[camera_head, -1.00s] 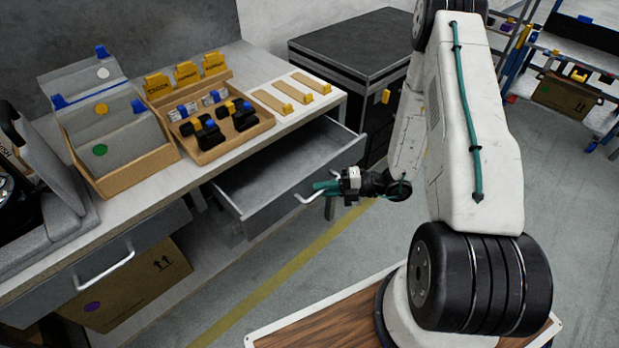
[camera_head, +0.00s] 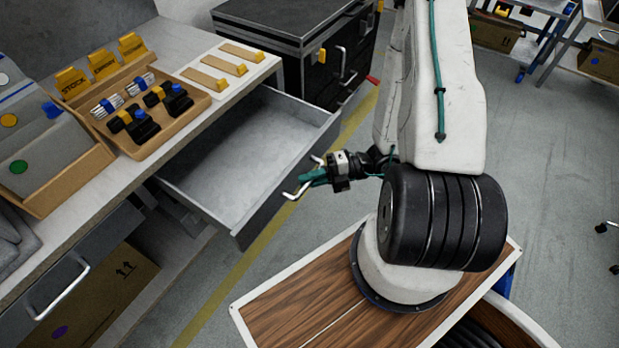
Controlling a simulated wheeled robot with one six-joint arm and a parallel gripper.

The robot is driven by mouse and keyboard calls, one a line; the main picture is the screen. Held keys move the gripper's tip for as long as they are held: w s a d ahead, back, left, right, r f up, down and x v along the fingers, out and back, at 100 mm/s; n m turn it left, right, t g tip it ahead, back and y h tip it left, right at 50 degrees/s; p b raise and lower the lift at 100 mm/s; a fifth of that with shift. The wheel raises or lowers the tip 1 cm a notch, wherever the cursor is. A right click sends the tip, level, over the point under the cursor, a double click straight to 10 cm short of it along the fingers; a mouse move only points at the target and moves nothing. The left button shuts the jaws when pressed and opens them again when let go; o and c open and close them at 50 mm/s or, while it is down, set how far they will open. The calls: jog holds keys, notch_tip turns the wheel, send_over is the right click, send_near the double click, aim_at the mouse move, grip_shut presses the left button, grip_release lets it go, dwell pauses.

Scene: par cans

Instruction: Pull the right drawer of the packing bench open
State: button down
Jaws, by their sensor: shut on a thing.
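The right drawer (camera_head: 262,152) of the packing bench (camera_head: 40,228) stands well open, and its grey inside looks empty. Its metal handle (camera_head: 290,196) sticks out from the drawer's front panel. My gripper (camera_head: 312,178) is at the front of this drawer, shut on the handle. The teal fingers cover the middle of the handle, and both its ends show. The left drawer (camera_head: 58,262) of the bench is closed, with its own handle (camera_head: 60,290) in view.
On the bench top are a cardboard tray (camera_head: 203,104) with black and yellow items, a box of grey dividers (camera_head: 62,196) and a white board with tan strips (camera_head: 250,60). A black case (camera_head: 290,22) stands behind the drawer.

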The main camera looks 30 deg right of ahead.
jog(key=c, duration=1.4)
grip_release()
jog(key=shift+w+d, duration=0.1)
jog(key=shift+w, duration=0.05)
jog(key=v, duration=0.7)
jog(key=shift+d, duration=0.35)
